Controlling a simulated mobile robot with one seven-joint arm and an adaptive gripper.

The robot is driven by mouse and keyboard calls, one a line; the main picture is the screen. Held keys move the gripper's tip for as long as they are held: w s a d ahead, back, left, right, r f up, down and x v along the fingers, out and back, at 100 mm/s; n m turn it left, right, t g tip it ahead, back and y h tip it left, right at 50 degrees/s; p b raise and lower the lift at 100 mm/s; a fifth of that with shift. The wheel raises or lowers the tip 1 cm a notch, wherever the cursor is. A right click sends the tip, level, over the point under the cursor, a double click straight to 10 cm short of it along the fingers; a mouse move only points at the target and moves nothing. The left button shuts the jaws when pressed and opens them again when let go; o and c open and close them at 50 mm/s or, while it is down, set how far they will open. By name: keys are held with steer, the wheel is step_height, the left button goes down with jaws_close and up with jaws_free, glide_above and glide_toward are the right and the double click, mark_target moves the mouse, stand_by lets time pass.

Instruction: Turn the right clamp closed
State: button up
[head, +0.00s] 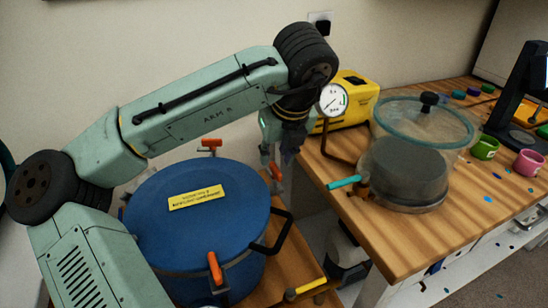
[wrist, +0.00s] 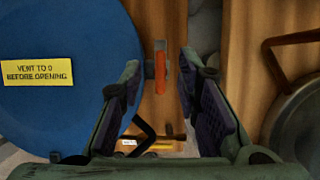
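The blue pressure pot (head: 165,245) stands at the lower left with its lid on. A yellow label (head: 196,197) on the lid reads "vent to 0 before opening" in the wrist view. The right clamp (head: 276,171) has an orange handle at the lid's right edge, partly hidden by my gripper in the head view. In the wrist view the clamp's orange handle (wrist: 161,73) shows between my fingers, with gaps on both sides. My gripper (wrist: 158,75) is open, with its fingers pointing down over the clamp.
Other orange clamps sit at the pot's back (head: 209,143) and front (head: 215,268). A black handle (head: 284,232) juts from its right side. A pressure gauge (head: 333,99), a yellow machine (head: 352,95) and a clear-lidded chamber (head: 405,170) stand on the wooden bench (head: 440,235) at the right.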

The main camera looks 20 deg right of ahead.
mark_target(273, 164)
steer(key=shift+x, duration=1.75)
jaws_close()
